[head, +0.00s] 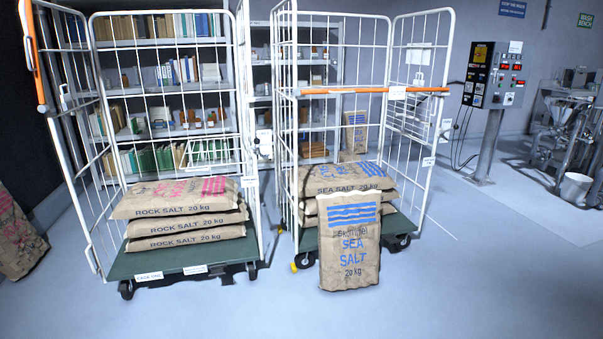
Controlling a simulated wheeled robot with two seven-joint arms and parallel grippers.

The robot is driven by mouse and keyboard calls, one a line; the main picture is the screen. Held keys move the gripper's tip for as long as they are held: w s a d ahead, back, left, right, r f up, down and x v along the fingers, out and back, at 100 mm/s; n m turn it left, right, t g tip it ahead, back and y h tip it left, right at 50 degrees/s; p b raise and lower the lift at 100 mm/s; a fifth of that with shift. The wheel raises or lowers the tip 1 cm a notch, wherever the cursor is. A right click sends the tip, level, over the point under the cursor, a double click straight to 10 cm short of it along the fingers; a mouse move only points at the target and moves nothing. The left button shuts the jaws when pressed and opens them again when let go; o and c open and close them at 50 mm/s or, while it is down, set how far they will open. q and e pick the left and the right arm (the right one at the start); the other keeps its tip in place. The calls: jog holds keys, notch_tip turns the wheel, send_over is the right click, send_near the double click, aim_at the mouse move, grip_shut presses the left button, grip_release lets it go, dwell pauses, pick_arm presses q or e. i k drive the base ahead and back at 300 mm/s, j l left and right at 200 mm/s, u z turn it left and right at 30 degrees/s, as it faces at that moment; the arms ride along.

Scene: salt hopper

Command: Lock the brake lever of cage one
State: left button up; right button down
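Cage one (182,262), a white wire roll cage with a green deck, stands at the left with a "CAGE ONE" label (149,277) on its front edge. It holds a stack of rock salt sacks (187,225). Its orange bar (32,50) stands upright at the left post. A small dark part (228,279) shows under the front right of the deck, near a caster (252,271); I cannot tell whether it is the brake lever or how it is set. Neither of my grippers is in view.
A second cage (398,222) stands close on the right, its orange bar (350,91) across the front, with sea salt sacks (345,181) inside. A sea salt sack (349,262) stands on the floor before it. A control post (489,90) is farther right. The front floor is clear.

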aim_at(256, 141)
jog(key=i+u, duration=0.1)
jog(key=i, duration=0.6)
jog(key=i+l+u, duration=0.1)
jog(key=i, duration=0.6)
jog(key=i+l+u, duration=0.1)
jog(key=i+u, duration=0.3)
jog(key=i+l+u, duration=0.15)
jog(key=u, duration=0.2)
jog(key=i+l+u, duration=0.5)
jog(key=u, duration=0.3)
jog(key=i+l+u, duration=0.15)
jog(key=l, duration=0.15)
jog(key=l+u, duration=0.2)
jog(key=i+l+u, duration=0.15)
jog(key=l, duration=0.25)
